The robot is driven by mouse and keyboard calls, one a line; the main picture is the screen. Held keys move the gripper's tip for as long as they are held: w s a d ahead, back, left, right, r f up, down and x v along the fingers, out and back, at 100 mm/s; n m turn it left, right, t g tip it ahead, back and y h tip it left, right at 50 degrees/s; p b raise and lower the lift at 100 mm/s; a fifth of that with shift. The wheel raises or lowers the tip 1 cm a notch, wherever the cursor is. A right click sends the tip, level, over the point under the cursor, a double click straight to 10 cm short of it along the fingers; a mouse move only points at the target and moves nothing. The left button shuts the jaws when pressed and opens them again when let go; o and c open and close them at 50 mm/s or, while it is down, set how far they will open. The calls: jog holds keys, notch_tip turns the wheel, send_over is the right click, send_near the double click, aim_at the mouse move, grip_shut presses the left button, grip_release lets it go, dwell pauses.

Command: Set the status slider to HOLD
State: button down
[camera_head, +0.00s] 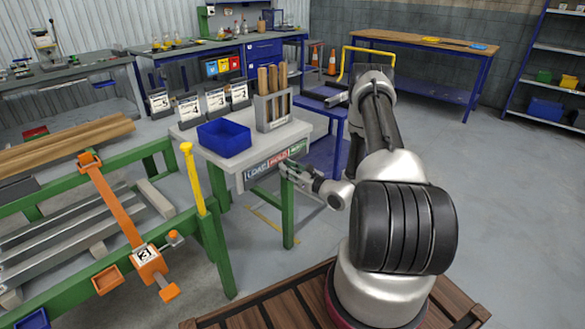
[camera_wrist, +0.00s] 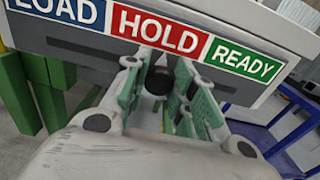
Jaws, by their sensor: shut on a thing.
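The status strip (camera_head: 278,160) is on the front edge of the grey-topped table, with blue LOAD, red HOLD and green READY panels. In the wrist view the LOAD (camera_wrist: 62,10), HOLD (camera_wrist: 160,30) and READY (camera_wrist: 243,61) panels sit above a dark slot. The black round slider knob (camera_wrist: 158,80) is below the HOLD panel, with a pale pointer above it. My gripper (camera_head: 291,168) is at the strip in the head view. In the wrist view my gripper (camera_wrist: 160,88) has its green-padded fingers on both sides of the knob, shut on it. The fingers hide part of the slot.
A blue bin (camera_head: 224,138), a holder with wooden-handled tools (camera_head: 272,110) and several cards stand on the table. A green frame with an orange clamp arm (camera_head: 115,205) and a yellow post (camera_head: 193,180) is at left. Open floor lies to the right.

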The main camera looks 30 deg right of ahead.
jog(key=shift+s+a, duration=0.25)
jog(key=shift+a, duration=0.3)
jog(key=c, duration=1.1)
grip_release()
jog(key=shift+c, duration=0.2)
jog(key=v, duration=1.2)
